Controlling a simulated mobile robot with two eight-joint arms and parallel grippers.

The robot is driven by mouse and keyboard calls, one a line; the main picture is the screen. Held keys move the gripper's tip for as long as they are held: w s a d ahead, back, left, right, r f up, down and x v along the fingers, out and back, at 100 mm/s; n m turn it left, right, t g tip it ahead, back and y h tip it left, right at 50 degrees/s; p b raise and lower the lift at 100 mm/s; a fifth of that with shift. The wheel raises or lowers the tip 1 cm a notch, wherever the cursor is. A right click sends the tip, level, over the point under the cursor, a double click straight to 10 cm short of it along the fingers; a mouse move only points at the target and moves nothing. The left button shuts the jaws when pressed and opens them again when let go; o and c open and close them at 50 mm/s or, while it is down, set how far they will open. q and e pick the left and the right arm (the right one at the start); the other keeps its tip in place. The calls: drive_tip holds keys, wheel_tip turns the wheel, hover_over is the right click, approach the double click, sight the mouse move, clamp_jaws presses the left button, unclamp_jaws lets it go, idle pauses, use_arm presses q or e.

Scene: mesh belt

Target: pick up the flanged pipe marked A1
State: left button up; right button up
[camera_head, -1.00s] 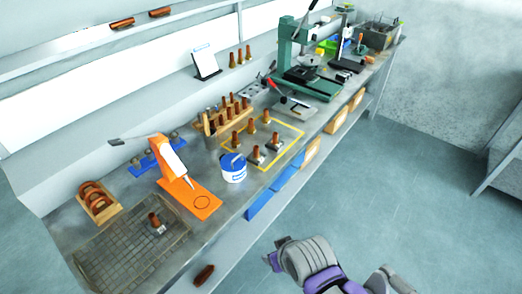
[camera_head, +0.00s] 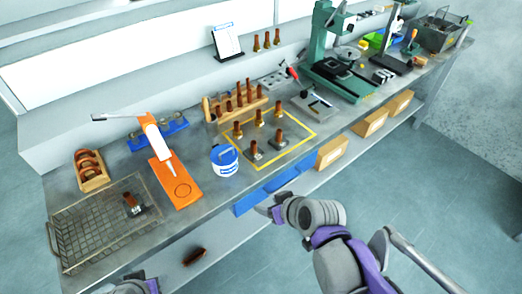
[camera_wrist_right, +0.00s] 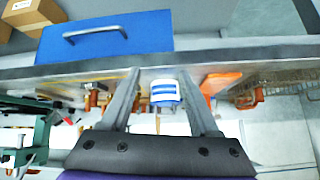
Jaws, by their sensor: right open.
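Several copper-coloured flanged pipes (camera_head: 279,138) stand upright inside a yellow-outlined square (camera_head: 314,137) on the bench in the head view; some have pale tags. Another pipe (camera_head: 130,199) stands in the wire mesh tray (camera_head: 75,228) at the left. The markings are too small to read, so I cannot tell which is A1. My right gripper (camera_head: 270,209) is in front of the bench edge, below the yellow square, and touches no pipe. In the right wrist view its open fingers (camera_wrist_right: 160,76) have nothing between them. A part of my left arm (camera_head: 137,286) shows at the bottom edge; its jaws are unclear.
A blue-and-white tub (camera_head: 224,161) and an orange stand (camera_head: 176,183) are left of the square. A wooden rack (camera_head: 213,107) of pipes is behind it. A green press (camera_head: 325,45) stands at the right. A blue drawer (camera_head: 262,192) is under the bench edge; it also fills the wrist view's top (camera_wrist_right: 130,22).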

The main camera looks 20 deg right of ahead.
drive_tip(key=w+d+t+b, duration=0.2)
drive_tip(key=w+t, duration=0.1)
drive_tip(key=w, duration=0.5)
drive_tip(key=t, duration=0.2)
approach(255, 147)
drive_tip(key=shift+w+a+f+n+b, duration=0.1)
drive_tip(key=shift+w+f+n+b, duration=0.25)
drive_tip(key=shift+f, duration=0.15)
drive_tip(key=x, duration=0.4)
drive_tip(key=shift+w+a, duration=0.15)
drive_tip(key=shift+w, duration=0.15)
drive_tip(key=x, duration=0.5)
drive_tip(key=shift+w, duration=0.4)
use_arm(q)
drive_tip(key=f, duration=0.2)
drive_tip(key=s+f, duration=0.1)
drive_tip(key=f, duration=0.1)
drive_tip(key=shift+s+d+f, duration=0.1)
drive_tip(key=shift+s+f, duration=0.1)
drive_tip(key=shift+f, duration=0.2)
use_arm(e)
drive_tip(key=shift+r, duration=0.1)
clamp_jaws()
